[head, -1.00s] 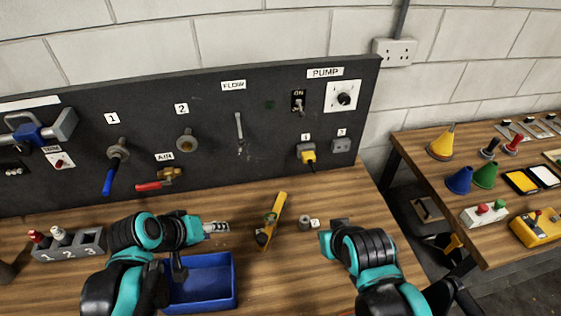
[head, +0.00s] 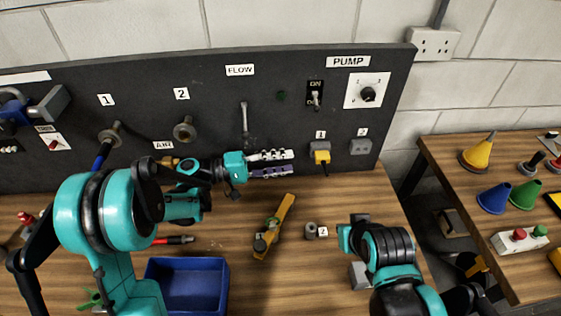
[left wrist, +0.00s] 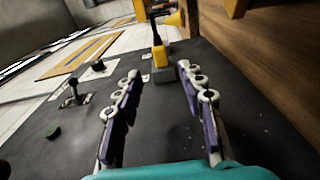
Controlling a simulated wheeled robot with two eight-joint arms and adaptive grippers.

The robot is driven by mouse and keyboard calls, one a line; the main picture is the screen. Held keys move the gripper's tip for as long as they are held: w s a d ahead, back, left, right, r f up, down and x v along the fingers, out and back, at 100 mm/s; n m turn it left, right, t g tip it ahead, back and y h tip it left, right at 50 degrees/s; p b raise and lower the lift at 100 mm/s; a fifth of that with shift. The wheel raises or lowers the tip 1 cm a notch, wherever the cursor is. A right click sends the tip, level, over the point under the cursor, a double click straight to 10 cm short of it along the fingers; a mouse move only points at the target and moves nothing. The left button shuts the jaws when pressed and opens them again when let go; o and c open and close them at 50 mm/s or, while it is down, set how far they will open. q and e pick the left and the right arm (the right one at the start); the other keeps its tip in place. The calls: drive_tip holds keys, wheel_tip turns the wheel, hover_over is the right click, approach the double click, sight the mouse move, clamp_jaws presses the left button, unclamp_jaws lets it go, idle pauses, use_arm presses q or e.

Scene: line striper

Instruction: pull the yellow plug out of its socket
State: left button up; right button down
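The yellow plug (head: 320,157) sits in the grey socket labelled 1 (head: 320,145) on the dark panel, with a black cord hanging below it. In the left wrist view the plug (left wrist: 159,53) and its socket (left wrist: 160,75) lie straight ahead, beyond the gap between my fingers. My left gripper (head: 293,163) is open and empty, its fingers pointing right toward the plug, a short distance to its left and not touching it. My right gripper (head: 350,229) is low over the bench; its fingers are too unclear to tell their state.
An empty-looking grey socket labelled 2 (head: 361,147) is right of the plug. The FLOW lever (head: 245,118) stands above my left gripper, and the PUMP dial (head: 367,94) is upper right. A yellow level-like tool (head: 275,226) and a blue bin (head: 187,286) are on the bench.

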use_arm(q)
drive_tip(key=d, duration=0.9)
drive_tip(key=shift+w, duration=0.45)
idle(0.4)
clamp_jaws()
